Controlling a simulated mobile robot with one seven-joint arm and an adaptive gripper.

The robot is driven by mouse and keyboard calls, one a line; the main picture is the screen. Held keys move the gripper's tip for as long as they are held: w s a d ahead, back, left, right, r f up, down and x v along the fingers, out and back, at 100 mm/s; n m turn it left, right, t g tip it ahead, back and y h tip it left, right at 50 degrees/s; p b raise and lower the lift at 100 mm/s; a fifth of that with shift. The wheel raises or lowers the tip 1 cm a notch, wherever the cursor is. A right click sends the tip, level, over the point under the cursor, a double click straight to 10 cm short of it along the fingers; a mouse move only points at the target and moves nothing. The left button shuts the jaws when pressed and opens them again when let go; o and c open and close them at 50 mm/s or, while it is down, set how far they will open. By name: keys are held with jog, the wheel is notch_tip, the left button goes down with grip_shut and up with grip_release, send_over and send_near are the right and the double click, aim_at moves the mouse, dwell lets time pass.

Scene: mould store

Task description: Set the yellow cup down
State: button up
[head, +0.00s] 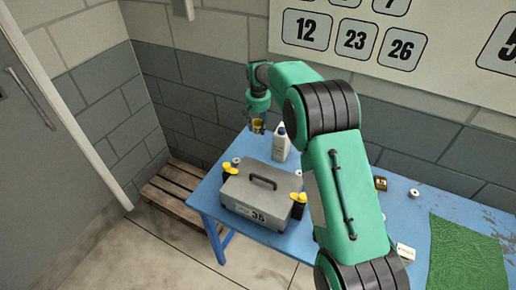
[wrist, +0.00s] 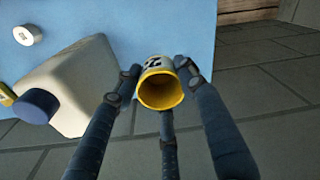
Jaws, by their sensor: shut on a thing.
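The yellow cup (wrist: 160,92) has a yellow inside and rim, with a white outer band and black marks. My gripper (wrist: 160,78) is shut on it, with fingers on both sides. The cup's open mouth faces the wrist camera. In the head view, my gripper (head: 257,126) holds the cup (head: 257,121) near the back edge of the blue table (head: 215,190), left of the white bottle. In the wrist view the cup overlaps the table's edge, with floor beyond. I cannot tell its height above the table.
A white bottle (head: 281,146) with a blue cap stands close by. A grey case (head: 255,192) marked 35 sits in front, with black-and-yellow items beside it. A small white round thing (head: 236,161) lies nearby. A green mat (head: 465,255) is at right; a wooden pallet (head: 178,190) is on the floor.

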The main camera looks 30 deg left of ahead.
jog(key=shift+f+b, duration=0.75)
jog(key=shift+f, duration=2.35)
jog(key=shift+f+b, duration=0.5)
jog(key=shift+f, duration=1.4)
jog(key=shift+f, duration=0.1)
jog(key=o, duration=1.2)
